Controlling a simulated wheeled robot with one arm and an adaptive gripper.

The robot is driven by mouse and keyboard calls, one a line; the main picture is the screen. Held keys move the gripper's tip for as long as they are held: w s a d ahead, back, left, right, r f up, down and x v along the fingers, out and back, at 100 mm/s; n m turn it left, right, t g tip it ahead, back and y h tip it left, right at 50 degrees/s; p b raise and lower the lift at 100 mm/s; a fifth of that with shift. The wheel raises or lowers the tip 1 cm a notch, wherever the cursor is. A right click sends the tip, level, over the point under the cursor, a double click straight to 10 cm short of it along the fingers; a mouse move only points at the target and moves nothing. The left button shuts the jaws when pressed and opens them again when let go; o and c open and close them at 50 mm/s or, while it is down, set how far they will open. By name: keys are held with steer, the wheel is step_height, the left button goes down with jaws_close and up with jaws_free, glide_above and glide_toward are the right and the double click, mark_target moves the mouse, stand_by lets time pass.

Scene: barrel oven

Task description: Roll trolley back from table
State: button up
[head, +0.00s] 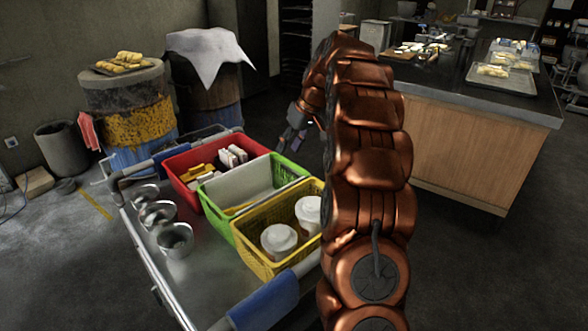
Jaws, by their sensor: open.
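The trolley (205,268) stands in front of me, its metal top tilted across the lower left of the head view. It has a blue-padded handle (262,303) at the near end and another bar with blue padding (170,154) at the far end. My gripper (294,139) is open, beyond the trolley's right side near the red and green baskets. I cannot tell if it touches anything. The table (478,146), with a dark top and wood front, is at the right, apart from the trolley. My arm hides part of the trolley's right side and the table's left end.
The trolley carries a red basket (180,184), a green basket (213,216), a yellow basket (262,264) with white tubs, and several metal cups (175,240). Two barrels (140,125) (208,95) and a grey bin (62,150) stand behind. Floor (480,265) is clear at the lower right.

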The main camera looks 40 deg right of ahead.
steer(key=w+d+f+b, duration=0.1)
steer(key=w+d+f, duration=0.15)
steer(key=d, duration=0.35)
steer(key=shift+t, duration=0.3)
steer(key=shift+s+x, duration=0.15)
steer(key=shift+x, duration=1.1)
steer(key=shift+s+x, duration=0.2)
steer(key=shift+x, duration=1.05)
steer(key=shift+s+x, duration=0.15)
steer(key=shift+x, duration=1.1)
steer(key=shift+f, duration=0.2)
jaws_close()
